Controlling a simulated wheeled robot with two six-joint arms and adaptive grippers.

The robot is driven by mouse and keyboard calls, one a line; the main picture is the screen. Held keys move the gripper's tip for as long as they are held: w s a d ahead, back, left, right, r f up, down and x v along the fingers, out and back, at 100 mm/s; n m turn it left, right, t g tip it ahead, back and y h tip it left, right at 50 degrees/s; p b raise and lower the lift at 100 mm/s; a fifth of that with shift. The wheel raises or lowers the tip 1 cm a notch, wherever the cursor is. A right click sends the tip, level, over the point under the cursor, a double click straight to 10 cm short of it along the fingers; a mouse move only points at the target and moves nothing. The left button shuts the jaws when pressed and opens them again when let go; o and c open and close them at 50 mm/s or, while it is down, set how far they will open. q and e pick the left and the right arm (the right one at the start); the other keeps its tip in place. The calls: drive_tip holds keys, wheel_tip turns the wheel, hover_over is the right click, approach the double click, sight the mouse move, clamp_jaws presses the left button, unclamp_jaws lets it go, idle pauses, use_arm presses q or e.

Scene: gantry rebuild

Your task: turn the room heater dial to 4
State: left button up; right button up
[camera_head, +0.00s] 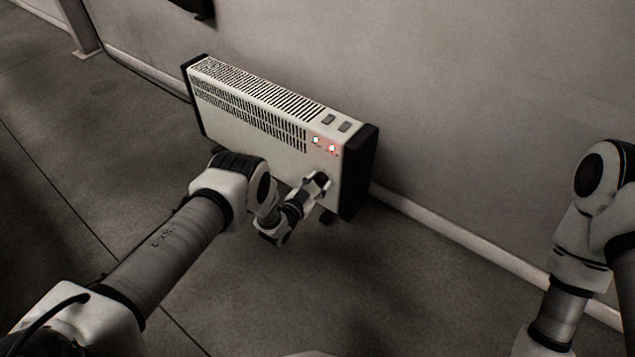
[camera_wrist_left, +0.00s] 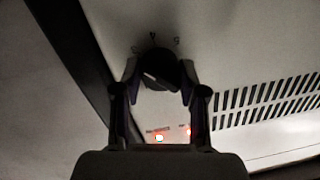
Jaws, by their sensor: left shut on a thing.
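The room heater (camera_head: 245,133) is a long, pale box with dark end caps, standing on the floor by the wall. Its dial (camera_wrist_left: 158,66) is a dark, round knob on the pale front panel, seen in the left wrist view. Small marks surround the dial, too dim to read, so I cannot tell its setting. My left gripper (camera_wrist_left: 159,75) is shut on the dial, with one finger on each side. In the head view my left gripper (camera_head: 318,184) is at the heater's front near its right end, and it hides the dial there. My right gripper is out of view.
Two red lights (camera_head: 324,143) glow on the heater's front, above my left gripper. Two grey switches (camera_head: 336,123) sit on its top. Slotted vents cover the rest of the top and upper front. The floor (camera_head: 400,285) in front is clear. The wall (camera_head: 480,120) is close behind.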

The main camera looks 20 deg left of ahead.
use_arm(q)
drive_tip(key=m, duration=0.4)
drive_tip(key=shift+m+t, duration=0.5)
drive_tip(key=shift+m, duration=1.4)
drive_tip(key=o, duration=1.1)
drive_tip(key=shift+f, duration=0.1)
drive_tip(key=shift+o, duration=0.2)
drive_tip(key=v, duration=1.2)
